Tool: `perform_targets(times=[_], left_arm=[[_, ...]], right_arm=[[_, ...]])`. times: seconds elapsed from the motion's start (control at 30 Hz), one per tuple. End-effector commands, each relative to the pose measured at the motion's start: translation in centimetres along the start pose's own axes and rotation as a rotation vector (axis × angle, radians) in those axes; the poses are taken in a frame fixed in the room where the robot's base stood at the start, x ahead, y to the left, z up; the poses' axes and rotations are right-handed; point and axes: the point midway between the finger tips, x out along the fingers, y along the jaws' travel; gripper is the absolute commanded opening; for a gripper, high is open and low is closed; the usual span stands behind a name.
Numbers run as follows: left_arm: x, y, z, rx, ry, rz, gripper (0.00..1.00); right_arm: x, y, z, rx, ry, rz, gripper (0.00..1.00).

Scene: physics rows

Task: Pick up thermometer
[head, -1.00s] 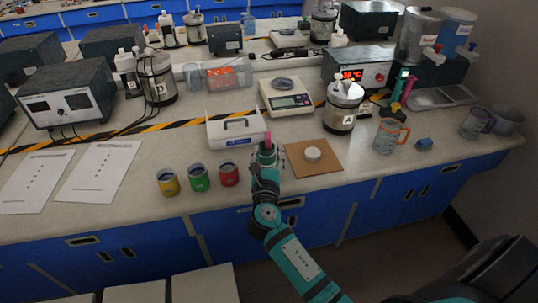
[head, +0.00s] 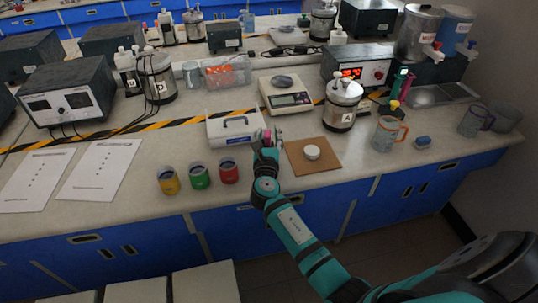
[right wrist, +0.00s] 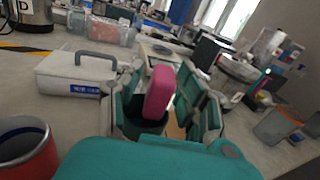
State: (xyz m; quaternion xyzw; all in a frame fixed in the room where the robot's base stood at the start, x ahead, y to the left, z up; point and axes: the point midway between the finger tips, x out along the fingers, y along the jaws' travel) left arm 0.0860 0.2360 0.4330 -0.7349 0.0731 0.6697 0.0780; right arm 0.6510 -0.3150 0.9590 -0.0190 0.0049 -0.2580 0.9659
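A pink rounded object (right wrist: 159,92) stands upright between the teal fingers of my right gripper (right wrist: 160,100) in the right wrist view. A gap shows between it and the right-hand finger, so the fingers look spread around it. I cannot tell whether it is the thermometer, and its lower end is hidden. In the head view, my right gripper (head: 267,142) is over the bench's front part, in front of the white case, with pink showing at its tips. No other thermometer is clearly recognisable. My left gripper is not in view.
A white handled case (head: 235,130) stands just behind the gripper. Red (head: 229,171), green (head: 199,175) and yellow (head: 168,180) cups stand to its left. A brown board (head: 325,160) with a white disc (head: 312,152) lies right. Calorimeter A (head: 341,105) stands behind the board.

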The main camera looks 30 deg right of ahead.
Motion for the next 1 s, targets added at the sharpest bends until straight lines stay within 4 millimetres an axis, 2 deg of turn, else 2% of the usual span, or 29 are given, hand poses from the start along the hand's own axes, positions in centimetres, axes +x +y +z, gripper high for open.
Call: perform_targets(times=[0.03,0.2,0.27,0.73,0.87,1.0], left_arm=[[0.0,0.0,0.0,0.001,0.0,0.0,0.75],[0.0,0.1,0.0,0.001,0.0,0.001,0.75],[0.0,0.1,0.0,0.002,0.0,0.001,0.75],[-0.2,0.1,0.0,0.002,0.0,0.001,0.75],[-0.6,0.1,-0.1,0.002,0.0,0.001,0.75],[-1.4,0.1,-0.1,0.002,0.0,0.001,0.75]], right_arm=[[0.0,0.0,0.0,0.0,0.0,0.0,0.28],[0.0,0.0,0.0,0.0,0.0,0.0,0.06],[0.0,0.0,0.0,0.0,0.0,0.0,0.0],[-0.1,0.0,0.5,0.0,-0.001,0.0,0.0],[-0.2,0.0,1.7,0.001,-0.002,-0.001,0.0],[-0.4,0.0,4.0,0.002,-0.003,0.0,0.0]])
